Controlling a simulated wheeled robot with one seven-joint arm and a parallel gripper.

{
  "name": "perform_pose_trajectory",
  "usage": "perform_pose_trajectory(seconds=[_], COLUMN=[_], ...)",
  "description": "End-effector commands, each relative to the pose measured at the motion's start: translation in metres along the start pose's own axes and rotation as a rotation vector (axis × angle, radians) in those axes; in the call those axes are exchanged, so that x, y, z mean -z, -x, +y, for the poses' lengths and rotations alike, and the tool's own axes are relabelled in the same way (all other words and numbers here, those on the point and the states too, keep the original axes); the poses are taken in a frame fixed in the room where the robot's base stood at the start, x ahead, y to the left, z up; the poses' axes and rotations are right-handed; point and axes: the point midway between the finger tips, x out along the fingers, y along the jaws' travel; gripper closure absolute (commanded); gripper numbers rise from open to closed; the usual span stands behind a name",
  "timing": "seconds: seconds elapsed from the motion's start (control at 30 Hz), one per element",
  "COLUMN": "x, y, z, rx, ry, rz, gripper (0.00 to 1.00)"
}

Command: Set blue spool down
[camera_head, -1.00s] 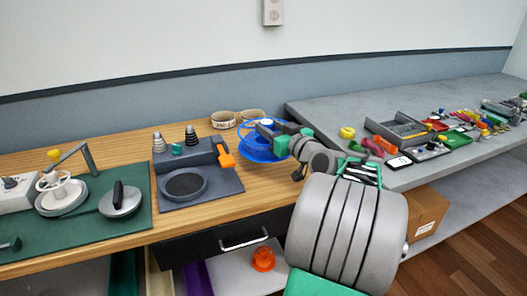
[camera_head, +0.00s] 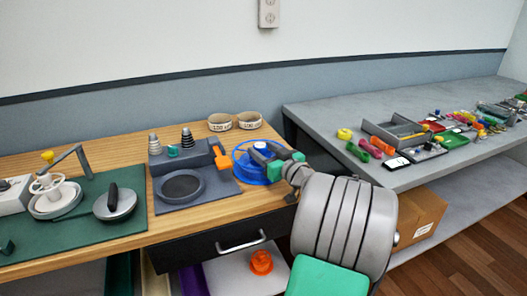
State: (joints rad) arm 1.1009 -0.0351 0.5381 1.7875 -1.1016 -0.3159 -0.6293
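The blue spool (camera_head: 243,169) is at the right end of the wooden bench, just right of the dark grey plate. Its wide lower disc appears to rest on the bench top, but its contact with the wood is partly hidden. My gripper (camera_head: 259,153) reaches in from the right at the upper part of the spool, with its dark fingers over or around it. The fingers and the green parts of my gripper hide the spool's middle, so I cannot tell whether they grip it.
Two labelled tan rings (camera_head: 220,122) stand behind the spool. The grey plate (camera_head: 212,192) with an orange handle (camera_head: 221,158) is close on the left. A grey bench (camera_head: 330,112) with a tray and small parts lies right, across a gap. A drawer (camera_head: 200,247) is below.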

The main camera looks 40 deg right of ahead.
Motion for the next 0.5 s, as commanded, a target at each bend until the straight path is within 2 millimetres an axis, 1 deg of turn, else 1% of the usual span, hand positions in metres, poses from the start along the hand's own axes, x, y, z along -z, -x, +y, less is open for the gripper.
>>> perform_pose_trajectory(seconds=[0.03,0.1,0.3,0.4,0.43,0.5], x=[0.0,0.0,0.0,0.005,0.005,0.003], y=[0.0,0.0,0.0,0.0,0.002,0.014], z=[0.0,0.0,0.0,0.0,0.0,0.001], rx=[0.0,0.0,0.0,0.0,-0.001,-0.004], ry=[0.0,0.0,0.0,0.0,0.0,0.001], rz=[0.0,0.0,0.0,0.0,0.0,-0.001], gripper=[0.44,0.39,0.39,0.39,0.39,0.39])
